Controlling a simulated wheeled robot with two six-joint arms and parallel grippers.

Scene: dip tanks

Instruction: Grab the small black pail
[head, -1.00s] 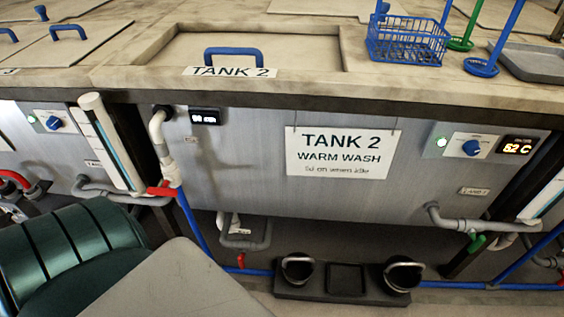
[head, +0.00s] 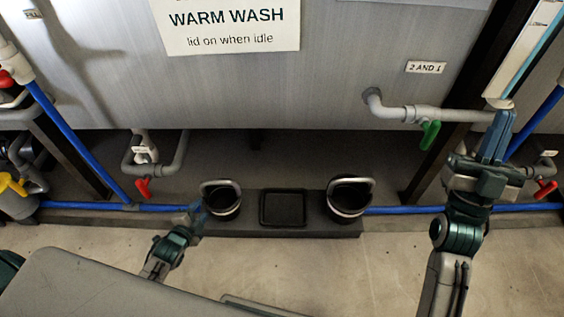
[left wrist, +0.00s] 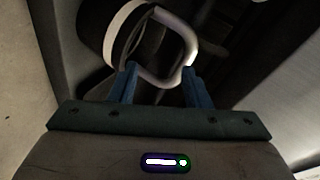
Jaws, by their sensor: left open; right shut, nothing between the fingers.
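The small black pail (head: 224,205) stands at the left end of a low dark stand, its pale metal handle raised. A slightly larger black pail (head: 348,205) with a similar handle stands at the right end. My left gripper (head: 198,212) is open, just left of the small pail. In the left wrist view the pail (left wrist: 96,32) is close ahead, and its handle (left wrist: 190,45) loops down to the space between the open fingertips (left wrist: 162,75). Contact cannot be told. My right gripper (head: 496,137) is shut and empty, fingers up, far right.
A shallow black tray (head: 282,224) sits between the pails on the stand (head: 307,220). Blue pipe (head: 400,210) runs along the floor behind. The tank front (head: 300,100) and grey valve pipes hang above. The floor in front is mostly clear.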

